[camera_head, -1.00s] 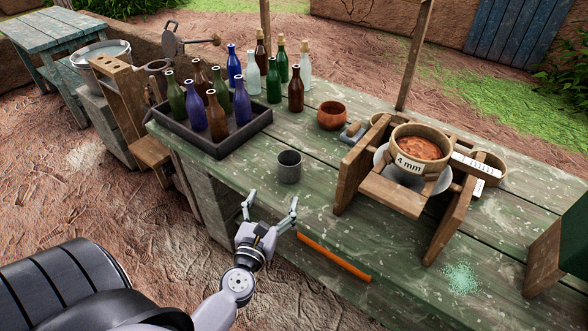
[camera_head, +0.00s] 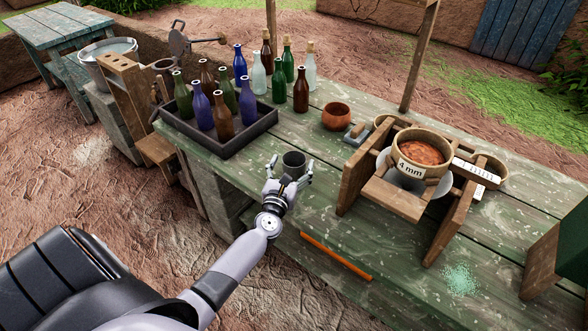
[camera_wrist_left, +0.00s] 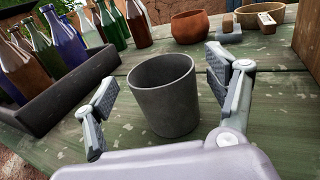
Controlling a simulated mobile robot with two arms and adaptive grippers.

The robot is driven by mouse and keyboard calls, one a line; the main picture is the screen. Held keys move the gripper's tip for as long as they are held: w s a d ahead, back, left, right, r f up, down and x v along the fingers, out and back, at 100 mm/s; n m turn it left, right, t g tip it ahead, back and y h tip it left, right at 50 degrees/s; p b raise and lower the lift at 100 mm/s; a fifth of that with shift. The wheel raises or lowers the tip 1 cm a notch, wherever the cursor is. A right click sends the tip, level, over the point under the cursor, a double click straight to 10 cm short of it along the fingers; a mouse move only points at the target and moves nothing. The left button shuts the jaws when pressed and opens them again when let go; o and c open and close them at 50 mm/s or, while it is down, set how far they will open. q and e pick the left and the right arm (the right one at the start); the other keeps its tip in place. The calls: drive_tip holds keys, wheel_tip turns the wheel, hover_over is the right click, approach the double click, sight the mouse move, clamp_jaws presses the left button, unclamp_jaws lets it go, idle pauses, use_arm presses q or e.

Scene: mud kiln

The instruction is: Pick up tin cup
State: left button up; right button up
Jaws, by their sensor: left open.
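The tin cup (camera_head: 293,160) is dark grey and stands upright on the green worn table (camera_head: 340,222). In the left wrist view the cup (camera_wrist_left: 165,100) is in the middle, mouth up and empty as far as I can see. My left gripper (camera_head: 290,168) is open at the near side of the cup. In the wrist view its fingers (camera_wrist_left: 160,88) stand to the left and right of the cup, with a gap on each side. In the head view the gripper hides the lower part of the cup. My right gripper is not in view.
A dark tray (camera_head: 262,120) of several bottles stands left of the cup, close to the left finger. A terracotta bowl (camera_head: 336,117) is behind to the right. A wooden sieve stand (camera_head: 360,165) is to the right. An orange stick (camera_head: 336,256) lies near the front.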

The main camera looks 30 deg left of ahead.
sight(297, 154)
use_arm(q)
drive_tip(key=x, duration=0.3)
drive_tip(key=shift+w+f, duration=0.1)
drive_tip(key=shift+f, duration=0.05)
drive_tip(key=shift+c, duration=0.2)
drive_tip(key=c, duration=1.2)
